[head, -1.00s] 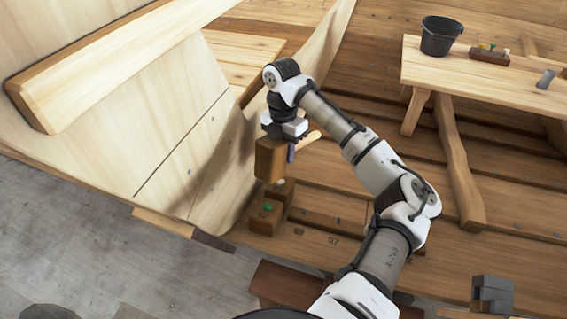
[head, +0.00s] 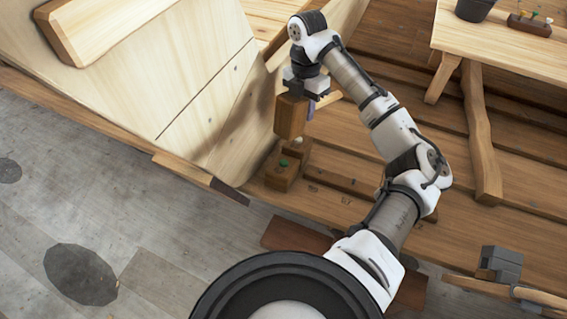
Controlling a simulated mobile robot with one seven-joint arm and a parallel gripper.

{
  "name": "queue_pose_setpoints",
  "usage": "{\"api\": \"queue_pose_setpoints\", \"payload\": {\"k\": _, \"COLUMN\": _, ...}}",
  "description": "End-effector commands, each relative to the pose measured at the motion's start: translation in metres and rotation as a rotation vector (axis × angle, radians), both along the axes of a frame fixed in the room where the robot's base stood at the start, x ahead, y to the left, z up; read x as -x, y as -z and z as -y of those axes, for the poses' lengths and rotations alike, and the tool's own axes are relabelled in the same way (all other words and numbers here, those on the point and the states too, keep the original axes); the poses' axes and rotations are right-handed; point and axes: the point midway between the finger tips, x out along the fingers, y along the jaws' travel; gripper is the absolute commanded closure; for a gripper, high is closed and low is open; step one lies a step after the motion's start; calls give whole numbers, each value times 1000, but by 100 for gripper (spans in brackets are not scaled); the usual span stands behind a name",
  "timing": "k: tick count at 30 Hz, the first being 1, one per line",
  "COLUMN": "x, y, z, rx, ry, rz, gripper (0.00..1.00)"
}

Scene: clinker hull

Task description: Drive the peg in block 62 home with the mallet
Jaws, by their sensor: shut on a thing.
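My gripper (head: 306,90) is shut on a wooden mallet, whose handle is mostly hidden by the jaws. The mallet's brown block-shaped head (head: 290,118) hangs below and to the left of the jaws. Under it a wooden block (head: 281,175) stands on the hull planks near the pale side planking. A peg with a green top (head: 284,162) shows on this block, and a paler knob (head: 297,141) shows just behind it, close under the mallet head.
A pale bench (head: 510,45) at the upper right bears a dark bucket (head: 474,8) and a small rack of coloured pegs (head: 529,24). A grey-headed tool (head: 500,262) lies at the lower right.

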Motion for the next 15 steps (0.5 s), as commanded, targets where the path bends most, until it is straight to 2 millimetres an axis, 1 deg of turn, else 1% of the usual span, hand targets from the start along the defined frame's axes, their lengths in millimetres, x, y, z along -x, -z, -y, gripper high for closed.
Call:
{"api": "queue_pose_setpoints", "payload": {"k": 9, "x": -1, "y": -5, "z": 1, "rx": -1, "ry": 1, "rz": 5, "gripper": 100}}
{"api": "queue_pose_setpoints", "payload": {"k": 11, "x": -2, "y": -9, "z": 1, "rx": -1, "ry": 1, "rz": 5, "gripper": 100}}
{"api": "queue_pose_setpoints", "payload": {"k": 15, "x": -6, "y": -28, "z": 2, "rx": -1, "ry": 2, "rz": 4, "gripper": 100}}
